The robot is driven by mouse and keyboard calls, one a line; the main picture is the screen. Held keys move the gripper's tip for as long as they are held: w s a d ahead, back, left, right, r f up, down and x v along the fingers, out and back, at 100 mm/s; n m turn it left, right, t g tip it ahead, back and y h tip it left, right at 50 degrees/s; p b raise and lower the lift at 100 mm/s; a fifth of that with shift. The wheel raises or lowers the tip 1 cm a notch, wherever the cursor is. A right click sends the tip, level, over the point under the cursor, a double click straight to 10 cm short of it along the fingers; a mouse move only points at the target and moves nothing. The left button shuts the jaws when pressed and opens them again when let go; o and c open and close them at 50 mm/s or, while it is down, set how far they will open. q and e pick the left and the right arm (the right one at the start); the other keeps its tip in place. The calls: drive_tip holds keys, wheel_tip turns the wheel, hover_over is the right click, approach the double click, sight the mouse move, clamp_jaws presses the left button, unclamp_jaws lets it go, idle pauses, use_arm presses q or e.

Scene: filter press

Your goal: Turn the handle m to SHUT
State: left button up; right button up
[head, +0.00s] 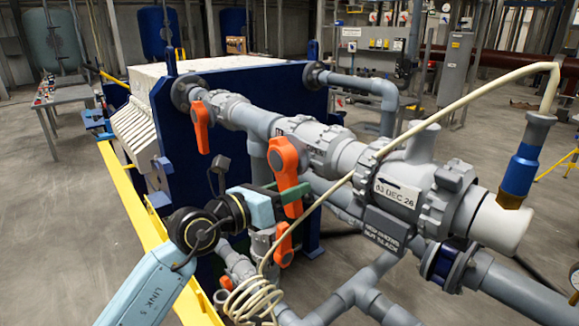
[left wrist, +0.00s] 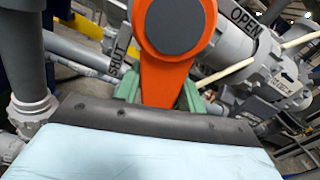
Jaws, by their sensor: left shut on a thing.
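An orange valve handle (head: 285,158) is on the grey pipe assembly, its hub at the top and its lever hanging down. My left gripper (head: 287,196) is shut on the lower part of that lever. In the left wrist view the green fingers (left wrist: 160,92) sit on both sides of the orange lever (left wrist: 172,75). A SHUT label (left wrist: 118,58) is left of the lever, close to it, and an OPEN label (left wrist: 245,20) is at the upper right of the hub. No letter m is readable on the handle. My right gripper is not in view.
Another orange handle (head: 200,126) is at the upper left and a third (head: 283,244) just below my gripper. A cream hose (head: 430,104) runs across the pipes, with a coil (head: 252,299) below. A blue press plate (head: 260,85) stands behind; a yellow rail (head: 135,205) runs left.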

use_arm(q)
drive_tip(key=shift+w+a+f+m+b, duration=0.1)
drive_tip(key=shift+w+a+m+b, duration=0.35)
drive_tip(key=shift+m+b, duration=0.5)
drive_tip(key=shift+w+a+m+b, duration=0.3)
drive_tip(key=shift+w+m+b, duration=0.25)
drive_tip(key=shift+b, duration=0.55)
drive_tip(key=shift+a+m+b, duration=0.1)
drive_tip(key=shift+m+b, duration=0.2)
drive_tip(key=shift+m, duration=0.1)
drive_tip(key=shift+r, duration=0.25)
drive_tip(key=o, duration=1.1)
drive_tip(key=shift+w+f, duration=0.1)
drive_tip(key=shift+w, duration=0.05)
drive_tip(key=shift+o, duration=0.2)
drive_tip(key=shift+s, duration=0.2)
